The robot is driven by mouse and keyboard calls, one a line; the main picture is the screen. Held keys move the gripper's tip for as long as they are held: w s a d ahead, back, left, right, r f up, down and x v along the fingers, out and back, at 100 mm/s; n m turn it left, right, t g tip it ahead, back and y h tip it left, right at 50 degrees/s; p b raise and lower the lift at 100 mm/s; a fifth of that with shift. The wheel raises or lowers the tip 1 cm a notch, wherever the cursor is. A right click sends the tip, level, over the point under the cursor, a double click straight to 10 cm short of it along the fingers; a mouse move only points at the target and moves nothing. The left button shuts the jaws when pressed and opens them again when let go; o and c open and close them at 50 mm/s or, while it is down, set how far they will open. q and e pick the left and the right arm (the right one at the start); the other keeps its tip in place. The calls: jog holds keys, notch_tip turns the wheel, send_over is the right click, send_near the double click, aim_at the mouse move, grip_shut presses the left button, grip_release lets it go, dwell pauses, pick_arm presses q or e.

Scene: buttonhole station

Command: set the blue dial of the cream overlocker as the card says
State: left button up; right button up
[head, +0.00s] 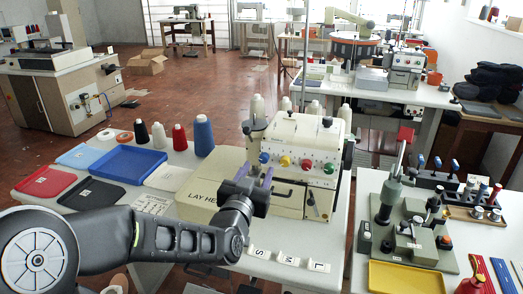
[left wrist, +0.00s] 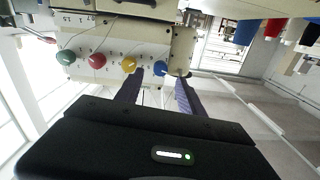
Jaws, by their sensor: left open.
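The cream overlocker (head: 312,140) stands on the white table with a row of dials on its front. Its blue dial (head: 264,158) is the leftmost in the head view; it also shows in the left wrist view (left wrist: 160,68), which looks upside down. My left gripper (head: 256,173) is open and empty, its purple fingers pointing at the machine. In the left wrist view the blue dial appears between the fingertips (left wrist: 160,78); I cannot tell whether they touch it. A white printed card (head: 153,204) lies on the table at left; its writing is too small to read. My right gripper is out of view.
A yellow dial (head: 285,160), red dial (head: 306,164) and green dial (head: 328,168) sit beside the blue one. Thread cones (head: 203,135) and a blue tray (head: 128,163) are at left. Marked blocks (head: 287,259) line the front edge. A second table with fixtures (head: 405,220) stands at right.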

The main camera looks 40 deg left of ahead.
aim_at(263, 160)
pick_arm(q)
jog(key=shift+x, duration=2.35)
jog(key=shift+c, duration=0.4)
grip_shut()
